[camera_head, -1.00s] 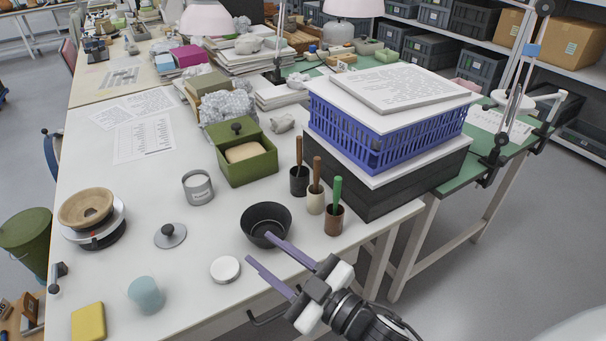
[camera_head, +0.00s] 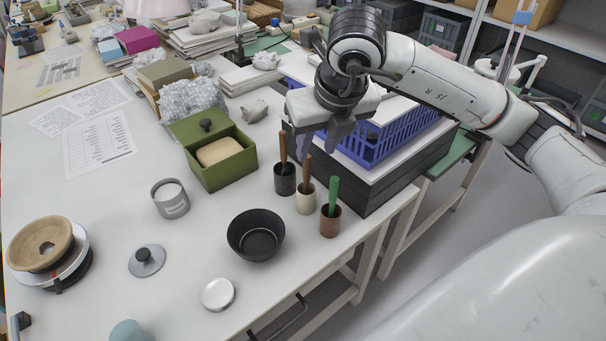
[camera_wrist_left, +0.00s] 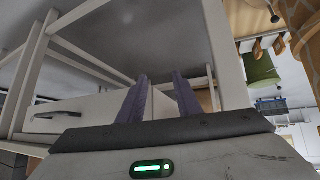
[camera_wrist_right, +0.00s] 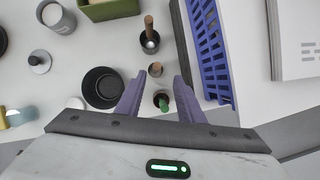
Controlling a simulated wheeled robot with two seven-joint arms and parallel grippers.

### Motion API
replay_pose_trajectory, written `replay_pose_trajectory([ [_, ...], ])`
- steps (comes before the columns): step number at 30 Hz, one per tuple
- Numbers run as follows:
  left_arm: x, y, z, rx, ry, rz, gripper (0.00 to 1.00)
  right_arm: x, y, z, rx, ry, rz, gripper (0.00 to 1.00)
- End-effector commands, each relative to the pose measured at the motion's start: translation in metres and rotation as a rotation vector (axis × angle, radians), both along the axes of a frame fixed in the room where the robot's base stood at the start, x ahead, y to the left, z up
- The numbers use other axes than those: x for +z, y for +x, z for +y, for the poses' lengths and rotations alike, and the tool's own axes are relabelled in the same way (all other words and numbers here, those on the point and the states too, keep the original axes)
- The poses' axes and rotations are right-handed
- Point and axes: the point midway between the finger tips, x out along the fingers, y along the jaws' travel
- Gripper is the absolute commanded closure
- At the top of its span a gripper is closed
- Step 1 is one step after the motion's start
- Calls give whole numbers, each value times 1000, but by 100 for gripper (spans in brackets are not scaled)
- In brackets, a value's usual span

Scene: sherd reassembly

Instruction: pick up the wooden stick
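Two brown wooden sticks stand in cups on the white table: one stick (camera_head: 283,147) in a black cup (camera_head: 285,180), one stick (camera_head: 307,168) in a cream cup (camera_head: 305,198). A green stick (camera_head: 333,192) stands in a brown cup (camera_head: 330,222). My right gripper (camera_head: 322,148) points down, open and empty, above and beside the cups near the blue basket. In the right wrist view, the cream cup's stick (camera_wrist_right: 155,68) and green stick (camera_wrist_right: 163,103) show between its open fingers (camera_wrist_right: 160,80). My left gripper (camera_wrist_left: 160,78) is open and empty, below table level.
The blue basket (camera_head: 385,140) sits on a black box (camera_head: 385,180) right of the cups. A black bowl (camera_head: 256,235), a green box (camera_head: 220,165), a grey can (camera_head: 170,199) and a white lid (camera_head: 218,293) stand nearby.

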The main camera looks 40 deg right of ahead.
Motion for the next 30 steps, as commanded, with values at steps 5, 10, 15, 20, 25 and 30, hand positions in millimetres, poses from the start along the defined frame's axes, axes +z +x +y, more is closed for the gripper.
replay_pose_trajectory([
  [5, -1, -2, 0, 0, 0, 4, 69, -27, 9, -2, 1, 2, 7, 65],
  [10, 0, -2, 0, 1, 0, 5, 69, -38, 14, -2, 4, 3, 4, 65],
  [15, 4, -2, 0, 2, -1, 4, 69, -58, 24, 0, 4, 3, 7, 65],
  [20, 4, -2, 1, 4, -2, 3, 69, -78, 33, -1, 5, 4, 6, 65],
  [25, 1, -4, 2, 5, 0, 9, 69, -83, 35, -2, 5, 3, 3, 65],
  [30, 1, -4, 2, 6, 1, 10, 69, -83, 35, -1, 6, 4, 3, 71],
])
